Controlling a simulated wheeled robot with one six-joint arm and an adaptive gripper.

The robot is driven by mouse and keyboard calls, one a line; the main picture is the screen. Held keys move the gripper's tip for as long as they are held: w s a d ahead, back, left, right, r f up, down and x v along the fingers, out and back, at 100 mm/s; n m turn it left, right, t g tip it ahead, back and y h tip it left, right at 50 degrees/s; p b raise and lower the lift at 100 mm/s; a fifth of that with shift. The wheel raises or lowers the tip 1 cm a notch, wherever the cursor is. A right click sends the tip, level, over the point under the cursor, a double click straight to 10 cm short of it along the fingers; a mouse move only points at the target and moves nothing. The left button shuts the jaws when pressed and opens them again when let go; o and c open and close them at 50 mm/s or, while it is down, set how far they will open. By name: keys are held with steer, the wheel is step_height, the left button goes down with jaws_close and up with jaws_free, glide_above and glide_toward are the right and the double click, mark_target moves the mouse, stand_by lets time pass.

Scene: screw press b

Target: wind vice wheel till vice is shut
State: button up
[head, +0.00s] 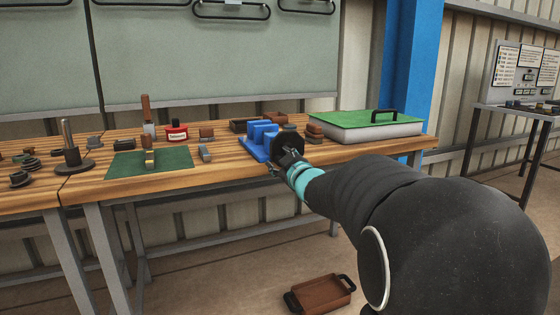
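The blue vice (262,135) stands on the wooden workbench, right of the middle of its top. Its dark round wheel (287,139) faces the front edge of the bench. My arm reaches in from the lower right, and my gripper (281,165) is at the wheel, overlapping its lower part in the picture. The fingers are small and dark against the wheel, so I cannot tell whether they are open or shut, or touch it. The gap between the vice jaws is too small and partly hidden to judge.
A green-topped case (350,122) with a black handle lies right of the vice. A brown tray (320,292) is on the floor. A blue pillar (408,60) rises behind the bench.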

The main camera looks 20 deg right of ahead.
steer(key=s, duration=1.2)
steer(key=shift+d, duration=0.2)
